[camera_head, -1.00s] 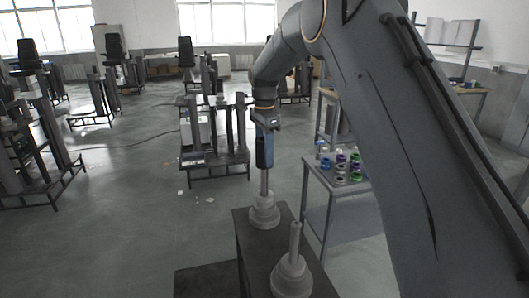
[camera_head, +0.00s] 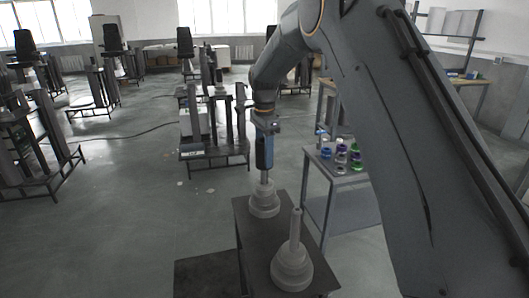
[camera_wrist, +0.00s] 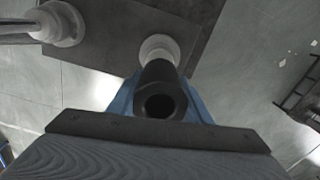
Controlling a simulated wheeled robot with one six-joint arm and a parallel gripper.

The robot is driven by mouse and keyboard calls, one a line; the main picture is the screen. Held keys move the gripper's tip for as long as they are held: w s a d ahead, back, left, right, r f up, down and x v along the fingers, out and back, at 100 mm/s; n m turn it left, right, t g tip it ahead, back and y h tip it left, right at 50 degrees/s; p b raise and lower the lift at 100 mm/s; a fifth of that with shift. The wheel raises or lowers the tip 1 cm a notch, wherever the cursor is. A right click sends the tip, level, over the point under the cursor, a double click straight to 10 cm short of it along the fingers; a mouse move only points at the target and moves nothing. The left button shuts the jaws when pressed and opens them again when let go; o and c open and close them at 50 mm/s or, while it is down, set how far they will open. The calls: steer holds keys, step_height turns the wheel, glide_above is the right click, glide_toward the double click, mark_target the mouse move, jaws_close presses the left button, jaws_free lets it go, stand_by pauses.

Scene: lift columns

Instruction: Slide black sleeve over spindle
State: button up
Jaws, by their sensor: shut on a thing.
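My gripper (camera_head: 264,150) is shut on the black sleeve (camera_wrist: 163,76), which sits between its blue fingers. In the wrist view the sleeve's open end faces the camera and its bore looks dark. The gripper is above the far pale stepped base (camera_head: 264,200), in line with that base's grey spindle (camera_head: 264,178). A short length of spindle shows between gripper and base; its upper end is hidden, apparently inside the sleeve. The base also shows just beyond the sleeve in the wrist view (camera_wrist: 159,44).
A second pale base with a bare upright spindle (camera_head: 295,232) stands nearer on the same dark bench (camera_head: 246,232). To the right, a grey cart (camera_head: 325,182) carries several coloured rings (camera_head: 341,157). A dark-framed column stand (camera_head: 215,155) is behind, left of the gripper. Floor at left is open.

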mark_target(264, 170)
steer(key=shift+f+b, duration=1.05)
steer(key=shift+f, duration=2.05)
steer(key=o, duration=1.6)
steer(key=shift+f, duration=0.1)
steer(key=shift+r+b, duration=1.5)
steer(key=shift+r, duration=2.45)
